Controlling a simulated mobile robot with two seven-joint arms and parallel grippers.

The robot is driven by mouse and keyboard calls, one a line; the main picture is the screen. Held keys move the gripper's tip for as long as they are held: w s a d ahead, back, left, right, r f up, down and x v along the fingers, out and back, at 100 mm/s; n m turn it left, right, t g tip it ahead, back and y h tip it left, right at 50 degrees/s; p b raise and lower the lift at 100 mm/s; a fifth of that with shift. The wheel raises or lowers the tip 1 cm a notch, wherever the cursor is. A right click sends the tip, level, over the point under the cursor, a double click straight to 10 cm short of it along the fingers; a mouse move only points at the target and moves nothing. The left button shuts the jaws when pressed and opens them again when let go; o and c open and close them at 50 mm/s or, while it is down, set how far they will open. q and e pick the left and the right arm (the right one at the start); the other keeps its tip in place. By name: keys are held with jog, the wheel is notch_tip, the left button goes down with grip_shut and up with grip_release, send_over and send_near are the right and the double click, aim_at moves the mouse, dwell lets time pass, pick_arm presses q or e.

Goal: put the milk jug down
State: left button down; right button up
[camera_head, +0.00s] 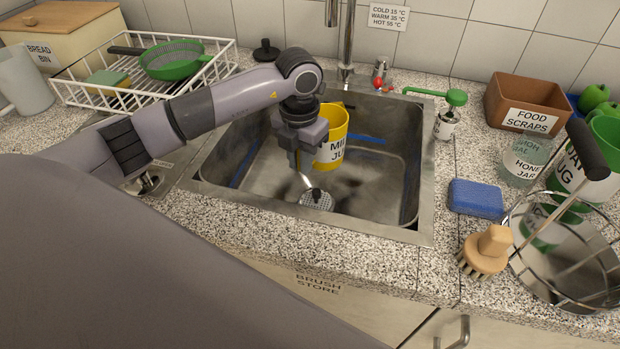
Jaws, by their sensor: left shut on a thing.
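The yellow milk jug (335,139) is upright over the sink, its label partly covered by my gripper. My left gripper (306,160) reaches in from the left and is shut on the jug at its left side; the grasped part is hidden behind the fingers. I cannot tell whether the jug's base touches the sink floor. The steel sink (375,190) is below it, with a strainer (317,199) on its floor just below the gripper. My right gripper is out of view.
A tap (346,45) stands behind the sink. A white dish rack (150,95) with a green colander (172,62) is at left. A blue sponge (475,198), brush (487,252), wire basket (572,303), honey jar (526,160) and food scraps box (528,103) crowd the right. The sink's right part is clear.

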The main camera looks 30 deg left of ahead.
pick_arm(q)
notch_tip(320, 180, down, 7)
jog(key=shift+r, duration=0.2)
jog(key=shift+f, duration=0.1)
jog(key=shift+s+f+b, duration=0.15)
jog(key=shift+f+b, duration=0.2)
jog(key=shift+f, duration=0.2)
jog(key=c, duration=1.1)
grip_release()
jog(key=shift+f, duration=0.15)
jog(key=shift+o, duration=0.2)
jog(key=shift+r+p, duration=0.3)
jog(key=shift+r, duration=0.2)
notch_tip(320, 180, up, 13)
jog(key=shift+f, duration=0.15)
